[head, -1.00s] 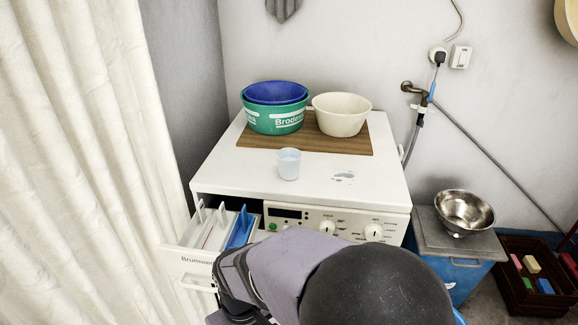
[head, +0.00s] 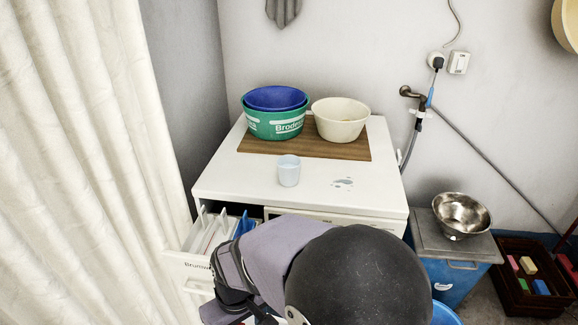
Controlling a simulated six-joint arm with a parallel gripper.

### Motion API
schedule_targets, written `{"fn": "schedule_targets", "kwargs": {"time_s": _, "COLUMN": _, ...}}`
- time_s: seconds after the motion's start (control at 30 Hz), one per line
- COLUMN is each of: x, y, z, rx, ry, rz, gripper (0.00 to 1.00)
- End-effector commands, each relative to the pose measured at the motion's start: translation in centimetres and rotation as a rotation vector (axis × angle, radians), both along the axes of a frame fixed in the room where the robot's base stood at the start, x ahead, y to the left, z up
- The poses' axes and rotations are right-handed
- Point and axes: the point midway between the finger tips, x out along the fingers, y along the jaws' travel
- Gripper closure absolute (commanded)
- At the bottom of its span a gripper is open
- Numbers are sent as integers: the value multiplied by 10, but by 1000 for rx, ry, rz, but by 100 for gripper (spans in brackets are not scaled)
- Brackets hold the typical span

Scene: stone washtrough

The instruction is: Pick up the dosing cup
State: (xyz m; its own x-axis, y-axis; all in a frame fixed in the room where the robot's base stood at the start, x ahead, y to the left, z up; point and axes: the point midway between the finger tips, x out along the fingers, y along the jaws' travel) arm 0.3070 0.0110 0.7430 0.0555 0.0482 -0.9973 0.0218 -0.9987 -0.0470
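The dosing cup (head: 289,171) is a small pale blue cup. It stands upright on the white top of the washing machine (head: 235,182), near the front edge and in front of the brown board. My arm fills the bottom middle of the head view, in front of the machine. My gripper's fingers cannot be made out there, so its opening is not shown. Nothing touches the cup.
A green tub (head: 275,124) with a blue tub (head: 275,98) nested in it and a cream bowl (head: 340,120) stand on the brown board (head: 300,149). The detergent drawer (head: 205,240) is pulled out at front left. A steel bowl (head: 461,214) is at right.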

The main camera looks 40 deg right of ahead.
Motion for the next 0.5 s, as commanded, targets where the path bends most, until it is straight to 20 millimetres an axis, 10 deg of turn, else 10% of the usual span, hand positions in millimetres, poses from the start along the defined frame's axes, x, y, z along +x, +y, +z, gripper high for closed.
{"fn": "schedule_targets", "kwargs": {"time_s": 0.5, "x": 122, "y": 10, "z": 150, "rx": 78, "ry": -274, "rz": 14, "gripper": 31}}
